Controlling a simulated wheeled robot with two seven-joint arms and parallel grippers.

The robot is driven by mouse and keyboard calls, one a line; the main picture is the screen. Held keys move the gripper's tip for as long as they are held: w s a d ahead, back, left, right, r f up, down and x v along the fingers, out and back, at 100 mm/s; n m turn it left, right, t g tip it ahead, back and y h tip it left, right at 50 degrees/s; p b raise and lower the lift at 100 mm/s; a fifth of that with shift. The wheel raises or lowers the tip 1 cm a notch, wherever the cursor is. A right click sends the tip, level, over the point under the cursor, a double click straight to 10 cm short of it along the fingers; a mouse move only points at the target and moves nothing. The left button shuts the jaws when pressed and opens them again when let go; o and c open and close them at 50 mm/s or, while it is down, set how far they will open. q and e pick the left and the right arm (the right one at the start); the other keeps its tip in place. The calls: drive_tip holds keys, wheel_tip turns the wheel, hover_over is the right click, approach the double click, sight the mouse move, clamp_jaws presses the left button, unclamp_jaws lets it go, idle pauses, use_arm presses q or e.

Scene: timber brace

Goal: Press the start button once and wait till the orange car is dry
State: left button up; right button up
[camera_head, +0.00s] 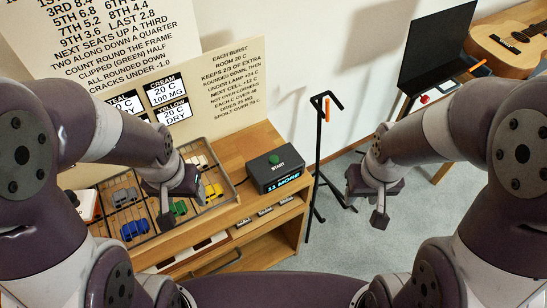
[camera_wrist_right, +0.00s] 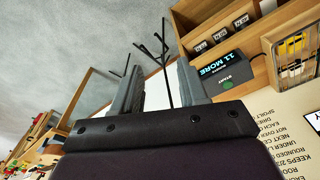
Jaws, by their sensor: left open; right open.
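The start button (camera_head: 273,159) is a green knob on top of a dark box (camera_head: 280,178) labelled START, with a lit display reading "11 MORE". The box also shows in the right wrist view (camera_wrist_right: 222,72). A wire rack (camera_head: 150,240) to its left holds several small cars: a blue car (camera_head: 134,229), a green car (camera_head: 178,208), a yellow car (camera_head: 213,191) and a greyish one (camera_head: 125,197). I cannot make out an orange car; my left arm hides part of the rack. My left gripper (camera_head: 167,220) is open above the rack. My right gripper (camera_head: 380,218) is open, right of the box, touching nothing.
A black stand (camera_head: 319,150) with an orange item hanging on it stands on the floor right of the wooden cabinet (camera_head: 238,150). Text boards (camera_head: 235,85) stand behind the rack. A black panel (camera_head: 437,45) and guitar (camera_head: 508,45) are at the back right.

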clamp_jaws()
idle(1.7)
